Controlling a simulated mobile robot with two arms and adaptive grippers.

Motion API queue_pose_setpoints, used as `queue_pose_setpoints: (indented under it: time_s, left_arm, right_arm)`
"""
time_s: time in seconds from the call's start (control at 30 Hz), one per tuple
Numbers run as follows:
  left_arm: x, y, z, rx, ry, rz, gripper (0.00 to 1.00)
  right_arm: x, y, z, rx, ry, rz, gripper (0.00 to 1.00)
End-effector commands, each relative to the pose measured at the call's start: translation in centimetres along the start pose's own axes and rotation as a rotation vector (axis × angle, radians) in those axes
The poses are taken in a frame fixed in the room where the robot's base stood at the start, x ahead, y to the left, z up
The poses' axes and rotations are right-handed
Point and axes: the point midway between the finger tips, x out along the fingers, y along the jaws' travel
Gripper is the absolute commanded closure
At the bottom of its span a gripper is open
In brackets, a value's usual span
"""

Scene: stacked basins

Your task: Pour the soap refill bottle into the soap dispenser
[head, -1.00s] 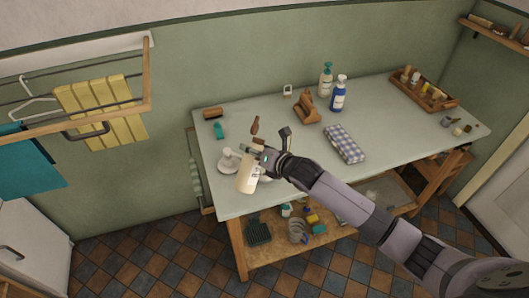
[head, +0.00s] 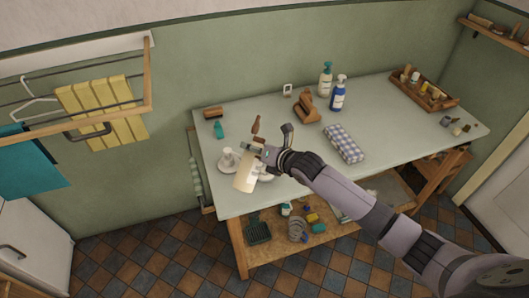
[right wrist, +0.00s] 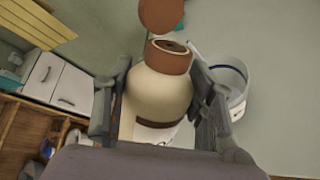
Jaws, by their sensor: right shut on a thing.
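A cream bottle with a brown neck, apparently the soap refill bottle (head: 244,175), is held at the front left of the table and tilted. My right gripper (head: 262,157) is shut around it. In the right wrist view the bottle (right wrist: 160,95) sits between both fingers, its brown mouth open at the top. A white open-topped container (right wrist: 236,85), possibly the soap dispenser, stands close beside the right finger. In the head view the white container (head: 266,174) is mostly hidden behind the bottle and gripper. My left gripper is not in view.
A white dish (head: 226,166) with a small white item is left of the bottle. A brown object (head: 256,124) stands behind. Two pump bottles (head: 326,78) (head: 338,95), a checked cloth (head: 343,144) and a wooden tray (head: 440,104) are farther right. The table's front edge is close.

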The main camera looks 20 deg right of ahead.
Motion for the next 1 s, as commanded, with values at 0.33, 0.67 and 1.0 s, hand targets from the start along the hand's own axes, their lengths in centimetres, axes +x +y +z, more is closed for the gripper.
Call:
queue_pose_setpoints:
  time_s: [0.33,0.67,1.0]
  left_arm:
    - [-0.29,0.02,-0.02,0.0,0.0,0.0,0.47]
    - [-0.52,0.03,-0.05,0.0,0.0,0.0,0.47]
    - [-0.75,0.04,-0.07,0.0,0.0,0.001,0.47]
  right_arm:
    - [-0.08,0.3,0.25,0.032,0.018,0.005,0.85]
    - [-0.12,0.34,0.24,0.063,0.039,0.004,0.85]
    - [-0.17,0.44,0.27,0.094,0.059,0.005,0.85]
